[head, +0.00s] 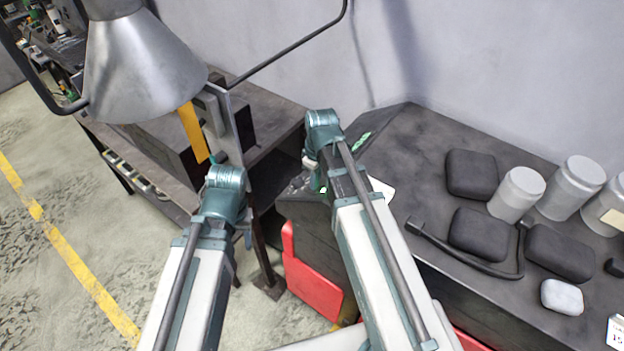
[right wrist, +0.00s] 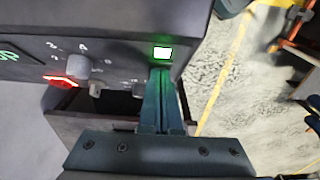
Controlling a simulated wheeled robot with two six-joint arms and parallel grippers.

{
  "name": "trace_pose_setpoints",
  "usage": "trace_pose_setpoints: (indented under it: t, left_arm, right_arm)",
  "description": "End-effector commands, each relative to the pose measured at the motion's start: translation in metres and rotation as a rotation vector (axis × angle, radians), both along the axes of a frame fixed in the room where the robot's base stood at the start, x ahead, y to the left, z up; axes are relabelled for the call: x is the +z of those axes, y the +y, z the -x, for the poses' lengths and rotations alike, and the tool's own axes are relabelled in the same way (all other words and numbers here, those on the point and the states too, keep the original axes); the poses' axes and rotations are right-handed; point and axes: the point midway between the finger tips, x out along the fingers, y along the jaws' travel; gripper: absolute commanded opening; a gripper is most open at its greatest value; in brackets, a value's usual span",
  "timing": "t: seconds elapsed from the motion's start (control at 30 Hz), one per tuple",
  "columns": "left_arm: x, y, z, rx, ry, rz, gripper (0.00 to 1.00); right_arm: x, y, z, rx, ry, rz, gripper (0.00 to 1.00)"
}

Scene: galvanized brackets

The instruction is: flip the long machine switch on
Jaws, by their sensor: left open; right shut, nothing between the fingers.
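In the right wrist view, my right gripper (right wrist: 160,72) is shut and empty. Its fingertips are at the lower edge of a white rectangle with a green glow (right wrist: 162,53), on a dark machine panel (right wrist: 125,60). I cannot tell whether they touch it, or whether it is the long switch. A red-lit part (right wrist: 60,81) is further left on the panel. In the head view, my right gripper (head: 315,180) is at the edge of the dark machine (head: 400,130), by a small green glow. My left gripper (head: 247,235) is open and mostly hidden behind its wrist.
A round knob (right wrist: 78,67) with numbers stands on the panel. A metal lamp shade (head: 140,70) hangs over a workbench (head: 270,125) close to my left arm. Grey jars (head: 517,195) and dark pads (head: 472,174) lie on the right-hand surface. The floor at left is clear.

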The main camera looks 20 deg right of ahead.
Motion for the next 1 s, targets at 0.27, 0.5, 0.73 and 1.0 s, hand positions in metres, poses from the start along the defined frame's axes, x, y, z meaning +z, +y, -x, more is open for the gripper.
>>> trace_pose_setpoints:
  t: [0.27, 0.5, 0.73, 1.0]
  left_arm:
    - [0.000, 0.000, 0.000, 0.000, 0.000, 0.000, 0.50]
    - [-0.001, 0.000, 0.000, 0.000, 0.000, 0.000, 0.50]
    - [-0.002, 0.000, 0.000, 0.000, 0.000, 0.000, 0.50]
    - [-0.001, 0.000, 0.000, 0.000, 0.000, 0.000, 0.50]
  right_arm:
    - [0.000, 0.001, -0.001, 0.001, 0.007, 0.004, 0.00]
    - [-0.001, 0.006, -0.008, 0.002, 0.007, 0.004, 0.00]
    - [-0.002, 0.011, -0.013, 0.001, 0.007, 0.004, 0.00]
    - [-0.001, 0.011, -0.013, 0.001, 0.007, 0.004, 0.00]
